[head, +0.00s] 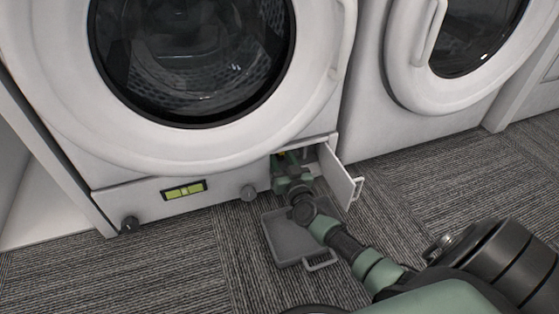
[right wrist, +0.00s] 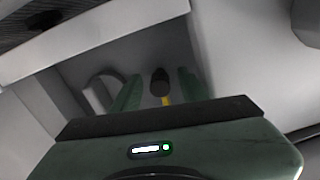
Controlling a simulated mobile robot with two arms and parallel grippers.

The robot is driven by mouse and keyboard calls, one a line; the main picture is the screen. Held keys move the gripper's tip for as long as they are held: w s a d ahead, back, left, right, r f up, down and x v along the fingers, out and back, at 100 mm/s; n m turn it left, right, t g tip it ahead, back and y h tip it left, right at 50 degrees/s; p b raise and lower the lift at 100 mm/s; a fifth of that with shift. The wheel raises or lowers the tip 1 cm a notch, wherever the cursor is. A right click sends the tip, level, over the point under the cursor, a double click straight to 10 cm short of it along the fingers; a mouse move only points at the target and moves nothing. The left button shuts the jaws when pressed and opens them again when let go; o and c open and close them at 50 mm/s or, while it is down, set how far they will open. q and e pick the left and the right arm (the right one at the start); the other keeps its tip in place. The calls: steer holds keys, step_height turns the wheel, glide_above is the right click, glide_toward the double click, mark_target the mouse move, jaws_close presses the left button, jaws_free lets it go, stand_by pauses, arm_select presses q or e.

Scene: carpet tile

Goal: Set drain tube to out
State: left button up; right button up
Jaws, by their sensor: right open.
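The washing machine's small service door (head: 338,178) stands open at the lower right of its front, showing a compartment. My right gripper (head: 284,160) is at the mouth of this compartment and hides much of the inside. In the right wrist view, a drain tube with a dark end (right wrist: 160,80) and a short yellow part lies between the two green fingers of my right gripper (right wrist: 158,90). The fingers are open, with a gap on each side of the tube. My left gripper is not in view.
A grey tray (head: 281,236) with a handle lies on the carpet under my right arm. A second machine (head: 398,122) stands to the right. A pale loop (right wrist: 98,92) is left of the fingers.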

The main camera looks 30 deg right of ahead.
steer(key=shift+w+d, duration=0.1)
steer(key=shift+w, duration=0.3)
jaws_close()
stand_by(1.2)
